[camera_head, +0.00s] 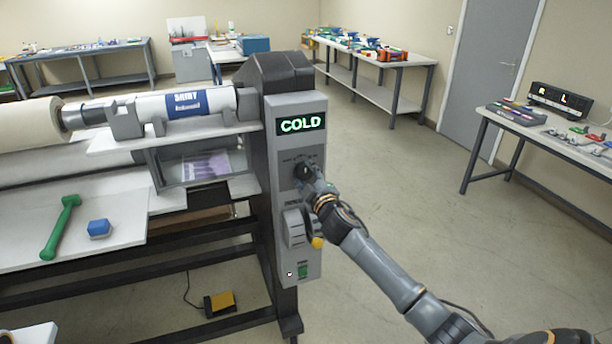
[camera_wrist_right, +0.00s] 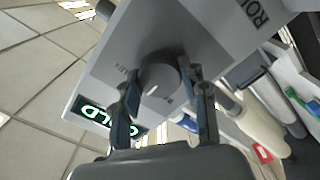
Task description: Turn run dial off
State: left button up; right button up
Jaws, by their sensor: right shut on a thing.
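The run dial (camera_wrist_right: 160,82) is a round grey knob on the laminator's grey control panel (camera_head: 287,110). My right gripper (camera_head: 305,174) is at the dial, which it mostly hides in the head view. In the right wrist view, the fingers of my right gripper (camera_wrist_right: 158,95) are shut on the dial, one on each side. A light mark shows on the dial's face, and the printed labels around it are partly hidden. The panel's display (camera_head: 302,124) reads COLD in green. My left gripper is not in view.
Below the dial are a grey lever or wheel with a yellow knob (camera_head: 318,242) and a green switch (camera_head: 303,271). A green-handled tool (camera_head: 62,228) and a blue block (camera_head: 99,229) lie on the laminator's left table. A yellow foot pedal (camera_head: 220,303) is on the floor.

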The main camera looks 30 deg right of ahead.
jog(key=o, duration=1.1)
jog(key=shift+o, duration=0.2)
jog(key=v, duration=1.2)
